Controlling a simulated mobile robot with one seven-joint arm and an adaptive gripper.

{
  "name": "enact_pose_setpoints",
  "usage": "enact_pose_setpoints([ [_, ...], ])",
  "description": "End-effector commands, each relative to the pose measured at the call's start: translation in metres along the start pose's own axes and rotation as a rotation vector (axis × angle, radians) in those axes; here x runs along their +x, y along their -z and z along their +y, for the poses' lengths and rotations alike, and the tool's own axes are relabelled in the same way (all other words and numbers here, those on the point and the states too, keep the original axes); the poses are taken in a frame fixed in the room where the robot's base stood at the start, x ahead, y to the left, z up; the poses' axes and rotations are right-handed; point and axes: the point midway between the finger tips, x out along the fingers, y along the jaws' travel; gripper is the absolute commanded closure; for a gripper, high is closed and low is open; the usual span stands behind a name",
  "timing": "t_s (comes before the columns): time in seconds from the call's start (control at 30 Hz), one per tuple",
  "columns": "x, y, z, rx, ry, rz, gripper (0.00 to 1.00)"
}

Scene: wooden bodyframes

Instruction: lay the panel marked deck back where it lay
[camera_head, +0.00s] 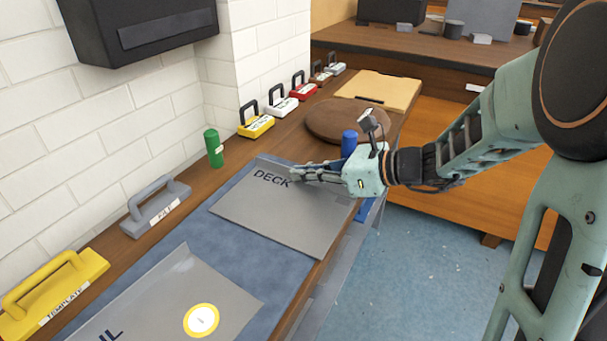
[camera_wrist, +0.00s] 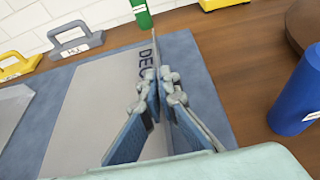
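The grey panel marked DECK (camera_head: 275,215) lies level over the blue mat, its near right edge close to the bench edge. It also shows in the wrist view (camera_wrist: 100,105), with part of its lettering hidden by my fingers. A thin raised lip runs along its far edge. My gripper (camera_head: 297,176) reaches in from the right to this lip. In the wrist view my gripper's fingers (camera_wrist: 159,85) stand close together, one on each side of the lip, and appear shut on it. Whether the panel rests fully on the mat or hangs slightly above is hard to tell.
The blue mat (camera_head: 165,262) carries a second grey panel (camera_head: 170,305) with a yellow-ringed disc. A green cylinder (camera_head: 213,148), a blue cylinder (camera_head: 348,143), a round brown board (camera_head: 345,122) and several handled blocks stand around. A brick wall bounds the left.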

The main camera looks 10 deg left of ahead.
Motion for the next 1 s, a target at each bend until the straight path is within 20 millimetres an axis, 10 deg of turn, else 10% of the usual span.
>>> enact_pose_setpoints([
  [0.37, 0.001, 0.003, 0.0, 0.0, 0.0, 0.0, 0.79],
  [0.7, -0.001, -0.002, 0.0, -0.001, 0.0, 0.0, 0.78],
  [1.0, -0.055, -0.004, -0.002, 0.0, 0.005, 0.001, 0.78],
])
